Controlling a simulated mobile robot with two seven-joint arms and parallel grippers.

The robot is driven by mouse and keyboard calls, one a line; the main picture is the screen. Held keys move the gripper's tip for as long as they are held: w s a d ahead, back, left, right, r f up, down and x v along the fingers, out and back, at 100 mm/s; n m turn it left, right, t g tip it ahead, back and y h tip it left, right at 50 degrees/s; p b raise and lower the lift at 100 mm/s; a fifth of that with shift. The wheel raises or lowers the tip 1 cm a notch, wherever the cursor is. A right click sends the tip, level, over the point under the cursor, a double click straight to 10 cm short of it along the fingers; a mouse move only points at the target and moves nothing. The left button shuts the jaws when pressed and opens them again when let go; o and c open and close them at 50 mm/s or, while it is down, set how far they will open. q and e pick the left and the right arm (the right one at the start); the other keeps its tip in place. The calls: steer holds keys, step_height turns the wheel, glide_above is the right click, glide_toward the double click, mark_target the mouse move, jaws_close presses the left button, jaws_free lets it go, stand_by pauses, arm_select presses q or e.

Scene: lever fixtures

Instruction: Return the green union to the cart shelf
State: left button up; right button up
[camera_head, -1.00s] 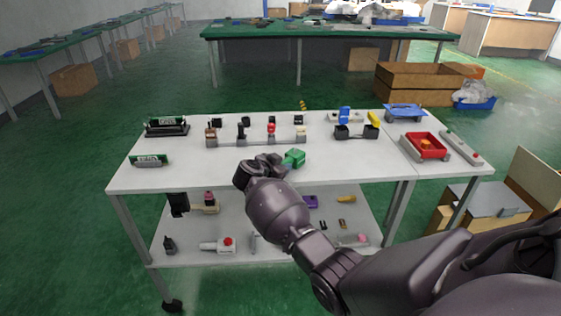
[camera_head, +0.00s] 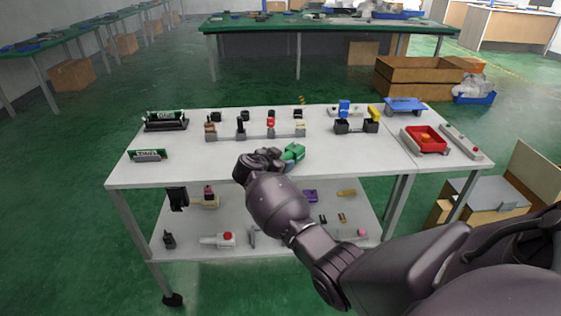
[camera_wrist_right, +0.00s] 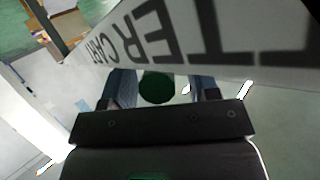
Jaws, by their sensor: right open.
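The green union (camera_head: 294,152) is at the front edge of the white cart top (camera_head: 200,174) in the head view, just right of my right gripper (camera_head: 272,163). In the right wrist view a dark green round end of it (camera_wrist_right: 157,87) shows between the two bluish fingers of the gripper, with gaps at both sides. The right gripper is open around it. Whether the union rests on the top or is raised cannot be told. The cart's lower shelf (camera_head: 282,244) shows below, partly hidden by my right arm. My left gripper is not in view.
Lever fixtures (camera_head: 241,133) stand in a row behind the union. A red tray (camera_head: 424,139) sits at the right of the top. Several small parts, including a red-buttoned grey box (camera_head: 217,240), lie on the lower shelf. Large lettering (camera_wrist_right: 180,42) crosses the wrist view.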

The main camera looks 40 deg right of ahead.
steer(key=shift+s+a+f, duration=0.1)
steer(key=shift+a+f, duration=0.05)
steer(key=shift+f, duration=0.05)
steer(key=p+v, duration=0.2)
steer(key=v, duration=0.8)
steer(key=shift+a+p, duration=0.25)
steer(key=shift+p, duration=0.1)
